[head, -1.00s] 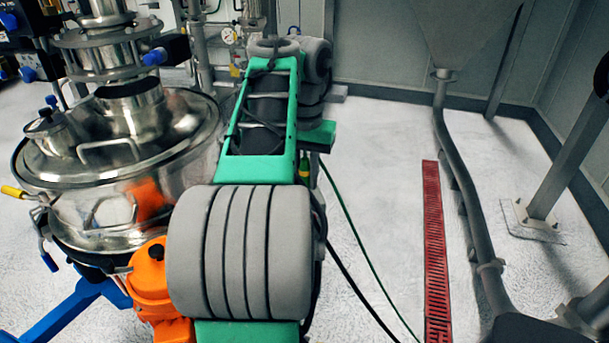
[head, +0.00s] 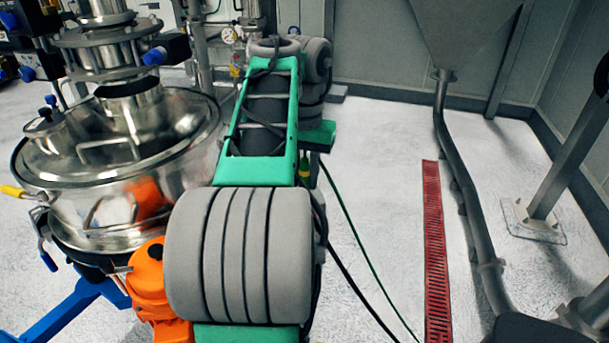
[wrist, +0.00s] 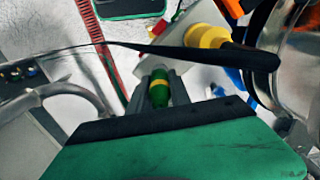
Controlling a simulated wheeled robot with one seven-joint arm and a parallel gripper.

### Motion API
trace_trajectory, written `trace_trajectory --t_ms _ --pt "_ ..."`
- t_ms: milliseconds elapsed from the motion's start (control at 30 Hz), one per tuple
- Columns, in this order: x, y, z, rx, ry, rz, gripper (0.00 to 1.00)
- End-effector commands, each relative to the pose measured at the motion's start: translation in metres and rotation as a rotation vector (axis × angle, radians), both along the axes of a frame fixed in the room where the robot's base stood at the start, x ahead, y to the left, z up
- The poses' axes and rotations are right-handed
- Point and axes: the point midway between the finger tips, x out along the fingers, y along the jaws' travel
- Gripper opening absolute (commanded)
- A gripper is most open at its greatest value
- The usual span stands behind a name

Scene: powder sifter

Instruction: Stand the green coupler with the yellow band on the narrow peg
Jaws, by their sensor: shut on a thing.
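The green coupler with the yellow band (wrist: 159,90) is in the middle of the wrist view. My gripper (wrist: 159,82) is shut on it, with a grey finger on each side. Just beyond the coupler is a pale plate (wrist: 178,54) with a large yellow part on its right. I cannot tell whether the coupler touches the plate. I cannot make out the narrow peg for certain.
A large steel sifter vessel (head: 95,205) on a blue frame stands at the left, close to my arm. A red floor grate (head: 434,240) and a grey pipe (head: 462,180) run along the right. The pale floor between arm and grate is mostly clear, crossed by cables.

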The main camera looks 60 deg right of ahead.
Motion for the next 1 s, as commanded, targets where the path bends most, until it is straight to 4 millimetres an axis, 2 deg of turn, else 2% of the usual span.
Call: trace_trajectory --t_ms 900,933,1000 --pt "0.0 0.0 -0.014 0.0 0.0 0.0 0.0" --pt "0.0 0.0 -0.014 -0.001 0.0 0.0 0.26" --pt "0.0 0.0 -0.013 0.0 0.0 0.0 0.31"
